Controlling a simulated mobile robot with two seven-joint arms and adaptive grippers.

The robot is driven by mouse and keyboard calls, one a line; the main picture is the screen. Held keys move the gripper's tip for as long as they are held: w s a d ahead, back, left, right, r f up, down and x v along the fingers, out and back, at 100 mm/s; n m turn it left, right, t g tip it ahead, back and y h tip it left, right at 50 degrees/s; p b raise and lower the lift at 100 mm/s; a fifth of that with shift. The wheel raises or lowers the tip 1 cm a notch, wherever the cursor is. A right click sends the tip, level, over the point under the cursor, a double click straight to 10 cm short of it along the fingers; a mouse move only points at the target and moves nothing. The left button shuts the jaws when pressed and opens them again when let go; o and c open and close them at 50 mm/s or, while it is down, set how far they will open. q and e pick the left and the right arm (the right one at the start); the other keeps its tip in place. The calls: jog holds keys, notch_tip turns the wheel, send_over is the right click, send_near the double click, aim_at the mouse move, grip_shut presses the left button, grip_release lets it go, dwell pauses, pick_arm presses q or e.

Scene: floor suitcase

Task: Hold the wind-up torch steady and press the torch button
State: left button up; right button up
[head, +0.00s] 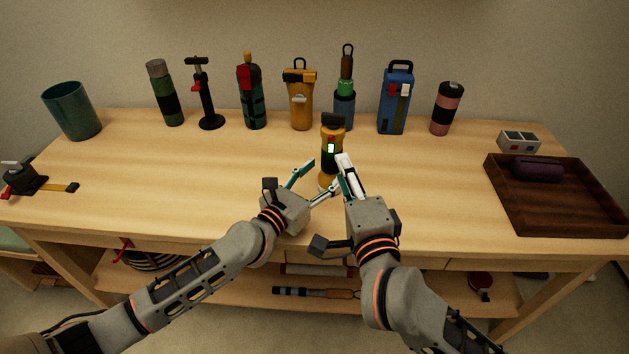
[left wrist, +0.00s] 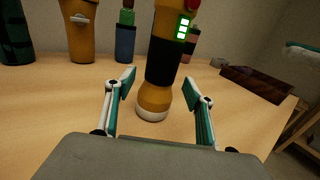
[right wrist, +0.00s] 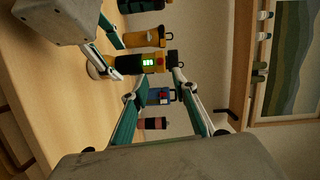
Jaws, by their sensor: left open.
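The wind-up torch (head: 325,172) stands upright on the table, yellow-orange with a black band, a dark top and lit green bars. Its red button (right wrist: 160,61) shows near the top in the right wrist view. My left gripper (head: 316,180) is open low by the torch. In the left wrist view the torch (left wrist: 162,62) appears between its fingers, with a gap on each side. My right gripper (head: 344,160) is beside the torch at the right. In the right wrist view its fingertips (right wrist: 160,76) are apart with nothing held between them; contact with the button cannot be told.
Behind stand several flasks and a pump (head: 207,100), a yellow bottle (head: 301,100) and a blue case (head: 394,103). A teal cup (head: 71,111) is at the left. A brown tray (head: 560,212) with a purple case lies at the right. The table between is mostly clear.

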aim_at(326, 171)
pick_arm(q)
jog(key=shift+x, duration=2.1)
jog(key=c, duration=1.4)
jog(key=shift+c, duration=0.2)
pick_arm(e)
grip_shut()
